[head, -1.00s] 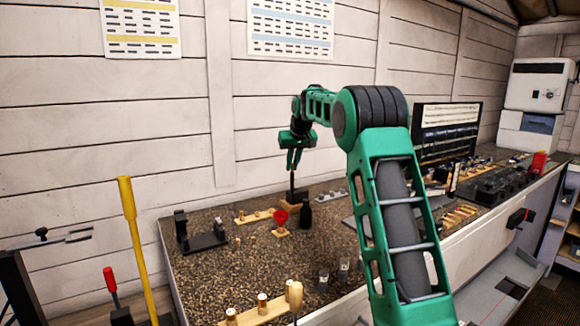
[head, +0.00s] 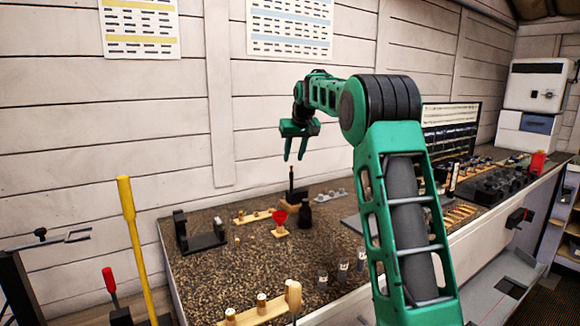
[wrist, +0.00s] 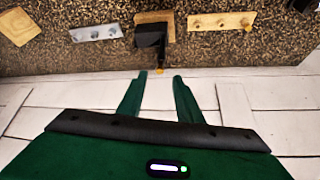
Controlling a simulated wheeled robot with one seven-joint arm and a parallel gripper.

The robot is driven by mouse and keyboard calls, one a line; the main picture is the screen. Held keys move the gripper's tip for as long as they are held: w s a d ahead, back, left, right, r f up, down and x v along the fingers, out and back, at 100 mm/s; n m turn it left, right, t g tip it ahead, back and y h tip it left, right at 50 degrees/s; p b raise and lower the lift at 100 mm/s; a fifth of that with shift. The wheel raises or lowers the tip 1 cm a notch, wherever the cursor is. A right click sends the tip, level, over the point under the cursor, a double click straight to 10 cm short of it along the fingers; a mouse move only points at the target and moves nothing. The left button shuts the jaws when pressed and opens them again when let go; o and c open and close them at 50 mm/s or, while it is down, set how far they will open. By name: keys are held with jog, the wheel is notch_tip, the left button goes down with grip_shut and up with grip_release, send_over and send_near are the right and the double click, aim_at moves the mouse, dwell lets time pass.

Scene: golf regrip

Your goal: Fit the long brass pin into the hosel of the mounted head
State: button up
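The mounted head (head: 297,196) is black and sits on a wooden block (head: 285,206) near the back of the bench. Its dark hosel (head: 291,182) stands upright with a small brownish tip on top. In the wrist view the black head (wrist: 151,40) shows from above, and a small brass-coloured spot, seemingly the brass pin's end (wrist: 160,71), appears in line with it between my fingertips. How deep the pin sits cannot be told. My gripper (head: 295,157) is open and empty above the hosel, clear of it; its spread fingers also show in the wrist view (wrist: 159,75).
A wooden rack (head: 253,217) stands left of the head and a grey rack (head: 330,195) right of it. A red funnel (head: 279,217) and dark bottle (head: 305,215) stand close in front. A black stand (head: 200,240) is at left. The wall is close behind.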

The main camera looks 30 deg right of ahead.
jog(key=v, duration=0.5)
jog(key=shift+r, duration=0.1)
dwell(0.7)
jog(key=s+a+f+m+g, duration=0.1)
jog(key=s+f, duration=0.6)
jog(key=s, duration=1.1)
jog(key=s+a+f+m+g+y, duration=0.1)
jog(key=s+a+f+g, duration=0.2)
jog(key=s, duration=1.5)
jog(key=s+a+f+m+g, duration=0.1)
jog(key=s+a+f, duration=0.5)
jog(key=s+f, duration=0.6)
jog(key=s, duration=0.6)
jog(key=shift+a+f+m+g+y, duration=0.3)
jog(key=shift+a+f+m+g, duration=0.05)
jog(key=shift+f+m+g, duration=0.05)
jog(key=shift+s, duration=0.15)
